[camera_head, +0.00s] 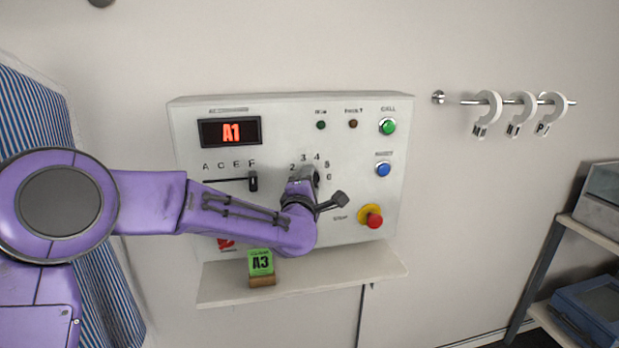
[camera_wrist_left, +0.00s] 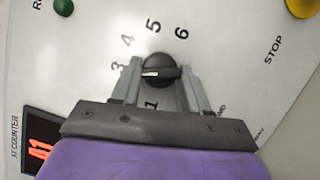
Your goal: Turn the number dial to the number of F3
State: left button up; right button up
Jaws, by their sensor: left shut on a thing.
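The white control panel (camera_head: 350,205) hangs on the wall. Its black number dial (camera_wrist_left: 158,70) has the numbers 1 and 3 to 6 visible around it in the wrist view; 2 is hidden there behind a finger. The white mark on the dial points left, below the 3; the exact number is unclear. My left gripper (camera_wrist_left: 160,80) has a finger on each side of the dial's bar and is shut on it. The letter slider (camera_head: 253,181) stands under F. The display (camera_head: 230,132) reads A1. My right gripper is out of view.
A green card reading A3 (camera_head: 261,262) stands in a wooden holder on the ledge (camera_head: 340,276). A red stop button (camera_head: 374,217) is right of the dial. A rail with hooks (camera_head: 487,112), a shelf (camera_head: 590,235) and a striped cloth (camera_head: 30,110) are at the sides.

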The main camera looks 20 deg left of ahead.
pick_arm(q)
jog(key=shift+m, duration=0.4)
jog(key=o, duration=1)
jog(key=s+b, duration=0.1)
jog(key=s, duration=0.2)
jog(key=s+d+b, duration=0.1)
jog(key=s, duration=0.3)
jog(key=s+b, duration=0.1)
jog(key=s, duration=0.2)
jog(key=shift+s+d+f, duration=0.2)
jog(key=shift+d+f, duration=0.15)
